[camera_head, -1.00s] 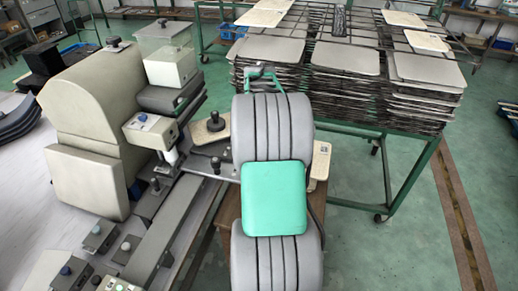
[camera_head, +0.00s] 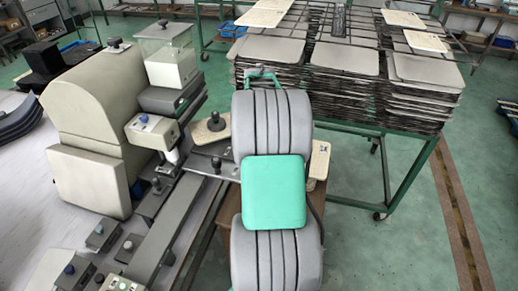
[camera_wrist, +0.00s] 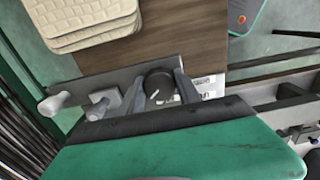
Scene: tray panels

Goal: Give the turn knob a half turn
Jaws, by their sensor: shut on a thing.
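The turn knob (camera_wrist: 157,89) shows in the wrist view as a round black dial with a short white pointer line, set on a grey metal bar. The line slants, running from lower left to upper right. My gripper (camera_wrist: 160,83) has one grey finger on each side of the knob and is shut on it. The green housing of my own wrist fills the lower part of that view and hides what lies below the knob. In the head view, my arm covers the knob and my gripper.
Two grey posts (camera_wrist: 60,102) stick out from the bar left of the knob. A brown wooden board (camera_wrist: 185,35) and a stack of cream panels (camera_wrist: 88,22) lie beyond it. In the head view, a beige machine (camera_head: 95,110) stands left, a green rack of stacked trays (camera_head: 345,75) behind right.

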